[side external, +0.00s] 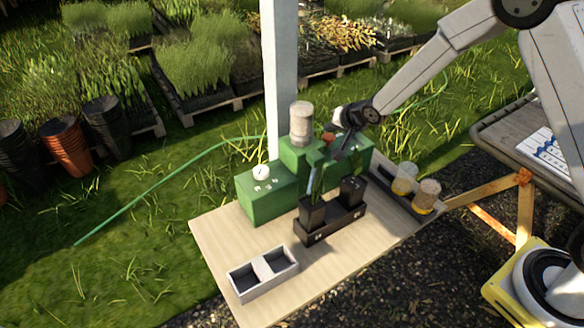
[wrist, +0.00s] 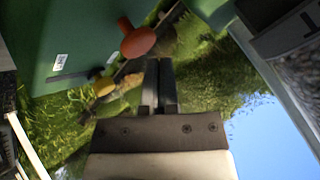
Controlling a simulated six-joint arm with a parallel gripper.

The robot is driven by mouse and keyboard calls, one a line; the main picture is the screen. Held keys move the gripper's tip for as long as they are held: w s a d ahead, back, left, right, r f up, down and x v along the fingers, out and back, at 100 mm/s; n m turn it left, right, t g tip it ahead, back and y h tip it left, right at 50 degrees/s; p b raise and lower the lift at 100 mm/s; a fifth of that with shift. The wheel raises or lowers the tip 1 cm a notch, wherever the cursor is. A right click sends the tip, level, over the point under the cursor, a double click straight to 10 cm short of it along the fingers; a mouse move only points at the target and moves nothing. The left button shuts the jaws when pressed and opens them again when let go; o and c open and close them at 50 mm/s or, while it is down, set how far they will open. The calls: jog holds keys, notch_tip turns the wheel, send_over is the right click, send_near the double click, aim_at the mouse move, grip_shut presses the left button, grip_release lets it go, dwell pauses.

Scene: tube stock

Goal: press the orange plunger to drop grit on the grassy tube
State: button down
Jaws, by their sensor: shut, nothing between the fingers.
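The orange plunger (wrist: 138,42) shows in the wrist view as a round orange knob on a stem, out from the green dispenser body (wrist: 75,40). In the side view, a bit of the orange plunger (side external: 328,136) shows beside my gripper. My gripper (side external: 338,155) is shut and empty, close to the plunger; its closed fingers (wrist: 158,72) are just below and right of the knob in the wrist view, and I cannot tell whether they touch. Two black tubes, left (side external: 312,213) and right (side external: 352,189), stand in a black rack; thin green shoots show near them, but which tube is grassy is unclear.
A yellow knob (wrist: 103,86) is near the orange one. A two-part tray (side external: 264,276) sits at the wooden table's front. Jars (side external: 427,197) stand right. A white post (side external: 279,80) rises behind.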

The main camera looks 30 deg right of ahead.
aim_at(331, 139)
jog(key=shift+f, duration=1.2)
dwell(1.6)
jog(key=shift+r, duration=1.25)
jog(key=shift+r, duration=0.15)
jog(key=shift+r, duration=2.4)
jog(key=s+n+g+h, duration=0.1)
jog(key=s+n+g, duration=0.5)
jog(key=s, duration=2.1)
jog(key=shift+s+d+n+g, duration=0.3)
jog(key=shift+s+n, duration=0.1)
jog(key=shift+n, duration=0.5)
